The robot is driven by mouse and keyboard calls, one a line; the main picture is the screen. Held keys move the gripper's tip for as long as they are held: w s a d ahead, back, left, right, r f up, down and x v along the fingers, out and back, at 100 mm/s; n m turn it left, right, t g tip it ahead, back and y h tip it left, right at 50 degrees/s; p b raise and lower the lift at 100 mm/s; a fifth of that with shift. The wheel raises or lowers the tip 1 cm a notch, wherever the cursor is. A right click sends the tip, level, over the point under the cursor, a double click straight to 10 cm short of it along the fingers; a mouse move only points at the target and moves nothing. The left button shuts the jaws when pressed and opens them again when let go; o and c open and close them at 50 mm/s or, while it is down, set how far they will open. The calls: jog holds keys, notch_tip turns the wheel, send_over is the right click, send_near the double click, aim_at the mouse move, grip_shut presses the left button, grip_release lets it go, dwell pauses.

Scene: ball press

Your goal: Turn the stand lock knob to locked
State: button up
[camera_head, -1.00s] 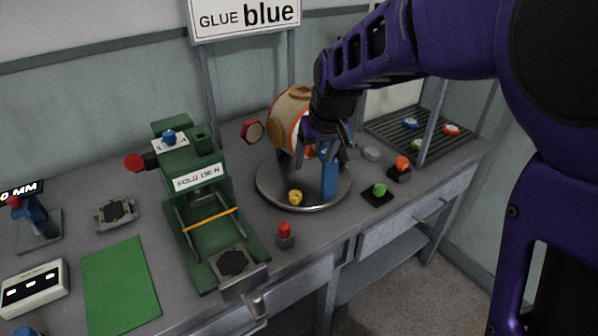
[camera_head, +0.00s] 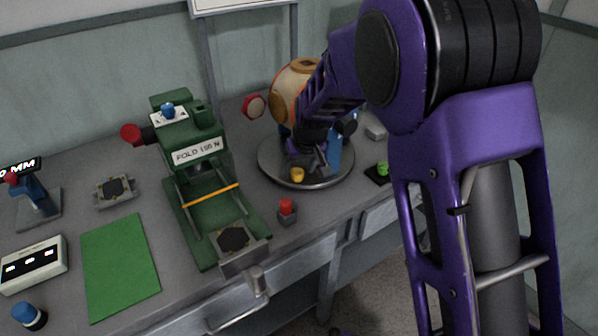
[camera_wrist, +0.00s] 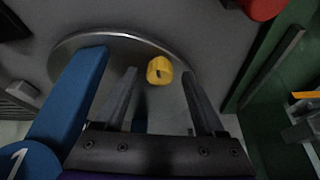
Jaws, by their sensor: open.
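The yellow knob (camera_head: 297,174), which I take to be the stand lock knob, sits on the front of the stand's round metal base (camera_head: 268,168). In the wrist view the knob (camera_wrist: 159,70) shows a dark mark on its face; I cannot tell whether it reads locked. My gripper (camera_head: 312,165) is low over the base, right beside the knob. In the wrist view its two fingers are apart, with the knob in line with the gap, near the tips; no contact is visible. The stand holds a cream and orange ball (camera_head: 291,91), partly hidden by my arm.
A blue upright (camera_wrist: 75,90) stands close to the left finger in the wrist view. The green press (camera_head: 196,160) is left of the stand. A red button (camera_head: 287,207) stands in front of the base, and a green button (camera_head: 382,167) to its right.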

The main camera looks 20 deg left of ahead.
jog(key=shift+x, duration=0.75)
grip_shut()
